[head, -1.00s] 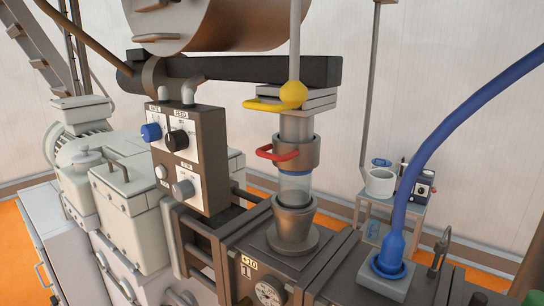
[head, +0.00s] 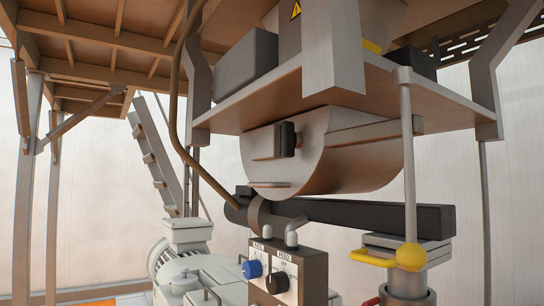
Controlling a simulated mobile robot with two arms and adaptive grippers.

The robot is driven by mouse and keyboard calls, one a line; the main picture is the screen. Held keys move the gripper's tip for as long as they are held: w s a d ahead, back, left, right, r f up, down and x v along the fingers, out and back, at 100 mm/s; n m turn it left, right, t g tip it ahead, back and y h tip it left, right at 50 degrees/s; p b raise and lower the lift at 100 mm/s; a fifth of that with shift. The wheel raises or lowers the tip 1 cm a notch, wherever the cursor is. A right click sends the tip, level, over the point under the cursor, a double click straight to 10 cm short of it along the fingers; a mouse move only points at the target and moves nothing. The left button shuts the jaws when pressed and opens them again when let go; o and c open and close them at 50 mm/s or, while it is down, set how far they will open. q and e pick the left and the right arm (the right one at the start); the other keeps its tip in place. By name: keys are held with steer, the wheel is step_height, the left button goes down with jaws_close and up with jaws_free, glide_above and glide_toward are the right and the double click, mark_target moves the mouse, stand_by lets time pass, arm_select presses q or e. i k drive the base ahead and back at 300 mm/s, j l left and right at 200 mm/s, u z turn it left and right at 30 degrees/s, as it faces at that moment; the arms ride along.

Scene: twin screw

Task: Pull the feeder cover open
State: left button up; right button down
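The feeder is a grey metal drum with a rounded underside (head: 350,165), hung under a platform in the middle of the head view. A small flat ledge (head: 268,185) sticks out low on the drum. I cannot tell which of these parts belongs to the cover, and no open gap shows in the drum. Neither of my grippers is in view.
A brown platform (head: 230,118) holds a dark box (head: 246,65) above the drum. Below are a black beam (head: 370,216), a control box with blue (head: 252,269) and black knobs, and a yellow lever (head: 409,257). A ladder (head: 156,160) stands at the left.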

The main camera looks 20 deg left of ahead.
mark_target(277, 178)
steer(key=j+z, duration=0.1)
steer(key=z, duration=0.55)
steer(key=j+z, duration=0.3)
steer(key=j, duration=0.2)
steer(key=j+z, duration=0.3)
steer(key=j, duration=0.25)
steer(key=k+j+z, duration=0.1)
steer(key=j+z, duration=0.2)
steer(key=j, duration=0.2)
steer(key=k+j+z, duration=0.25)
steer(key=j, duration=0.2)
steer(key=i+j, duration=0.05)
steer(key=i, duration=0.05)
